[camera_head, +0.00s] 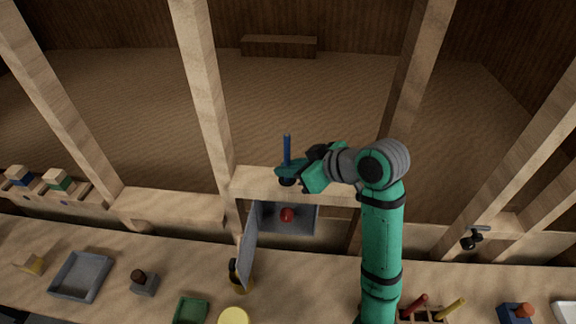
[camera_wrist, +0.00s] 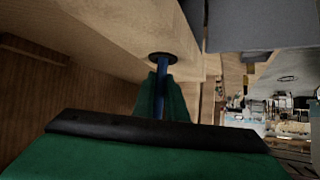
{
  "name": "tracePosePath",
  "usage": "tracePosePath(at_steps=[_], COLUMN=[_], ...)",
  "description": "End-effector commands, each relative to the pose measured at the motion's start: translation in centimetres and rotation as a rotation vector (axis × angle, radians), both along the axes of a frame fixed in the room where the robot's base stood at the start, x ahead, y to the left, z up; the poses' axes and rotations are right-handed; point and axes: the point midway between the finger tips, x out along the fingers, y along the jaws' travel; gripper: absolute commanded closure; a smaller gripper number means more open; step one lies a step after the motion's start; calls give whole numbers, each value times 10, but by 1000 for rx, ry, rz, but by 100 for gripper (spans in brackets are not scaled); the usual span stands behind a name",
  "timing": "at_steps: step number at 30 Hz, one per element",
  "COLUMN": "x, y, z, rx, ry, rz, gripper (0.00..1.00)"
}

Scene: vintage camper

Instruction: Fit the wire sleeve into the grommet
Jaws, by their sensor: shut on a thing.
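The wire sleeve is a thin blue rod (camera_head: 287,148), which stands upright in my gripper (camera_head: 287,171) in the head view. My gripper is shut on it, just above the wooden crossbeam. In the wrist view the blue sleeve (camera_wrist: 160,88) runs between the green fingers (camera_wrist: 160,100) towards the grommet. The grommet is a round black ring (camera_wrist: 162,58) set in the wood beam. In the head view a black round part that looks like the grommet (camera_head: 287,183) shows just under the fingers. I cannot tell whether the sleeve's end is inside the ring or just short of it.
Below the crossbeam (camera_head: 250,182) an open grey box (camera_head: 300,219) holds a red round thing (camera_head: 287,214), its door (camera_head: 249,240) swung out. Wooden posts rise either side. The bench in front carries a grey tray (camera_head: 80,276), a green tray (camera_head: 186,310) and small parts.

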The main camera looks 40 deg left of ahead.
Motion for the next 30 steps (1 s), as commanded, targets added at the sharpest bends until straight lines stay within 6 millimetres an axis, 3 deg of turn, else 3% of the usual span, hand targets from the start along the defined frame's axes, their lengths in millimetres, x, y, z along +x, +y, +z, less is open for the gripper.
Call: tracePosePath(at_steps=[21, 22, 24, 30], x=[-1, -1, -1, -1], y=[1, 1, 1, 1], z=[-16, -15, -15, -16], rx=[0, 0, -1, -2], ry=[1, 0, 0, 2], rz=[1, 1, 2, 4], gripper=[100, 81, 66, 66])
